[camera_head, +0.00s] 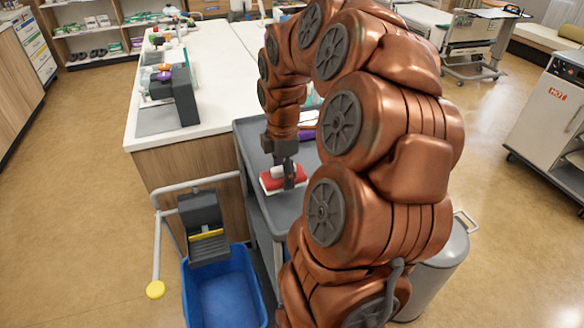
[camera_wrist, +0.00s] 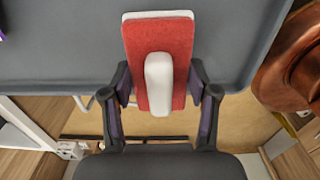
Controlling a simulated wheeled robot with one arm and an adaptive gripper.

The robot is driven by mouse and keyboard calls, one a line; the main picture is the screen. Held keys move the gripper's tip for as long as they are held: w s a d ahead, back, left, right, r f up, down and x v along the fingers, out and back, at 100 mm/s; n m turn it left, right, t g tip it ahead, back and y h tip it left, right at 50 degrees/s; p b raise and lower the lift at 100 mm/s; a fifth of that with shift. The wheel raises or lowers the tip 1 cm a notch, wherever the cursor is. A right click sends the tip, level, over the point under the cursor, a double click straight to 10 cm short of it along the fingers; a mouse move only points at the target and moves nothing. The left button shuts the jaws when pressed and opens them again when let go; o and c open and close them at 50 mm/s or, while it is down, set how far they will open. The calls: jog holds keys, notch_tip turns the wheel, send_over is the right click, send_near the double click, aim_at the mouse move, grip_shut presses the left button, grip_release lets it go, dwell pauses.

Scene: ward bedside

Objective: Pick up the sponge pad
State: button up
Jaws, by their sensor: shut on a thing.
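The sponge pad (camera_wrist: 182,40) is a red block with a pale edge and a white rounded handle on top. In the wrist view it lies between the two fingers of my gripper (camera_wrist: 160,92), which is shut on its sides. In the head view the sponge pad (camera_head: 270,185) shows at the grey cart's near part, under my gripper (camera_head: 287,178), partly hidden by a finger. Its near end reaches past the cart edge in the wrist view. I cannot tell whether it touches the cart top.
The grey cart (camera_head: 248,138) stands beside a white counter (camera_head: 215,75). A blue bucket (camera_head: 222,295) with a grey wringer (camera_head: 203,225) is at lower left. A grey bin (camera_head: 440,262) and a trolley marked HOT (camera_head: 545,120) are at right. Floor is open on the left.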

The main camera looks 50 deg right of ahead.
jog(key=s+a+r+b, duration=0.1)
jog(key=a, duration=0.9)
jog(key=shift+s+b, duration=0.15)
jog(key=shift+b, duration=0.2)
jog(key=shift+a, duration=0.1)
jog(key=o, duration=0.6)
jog(key=c, duration=0.5)
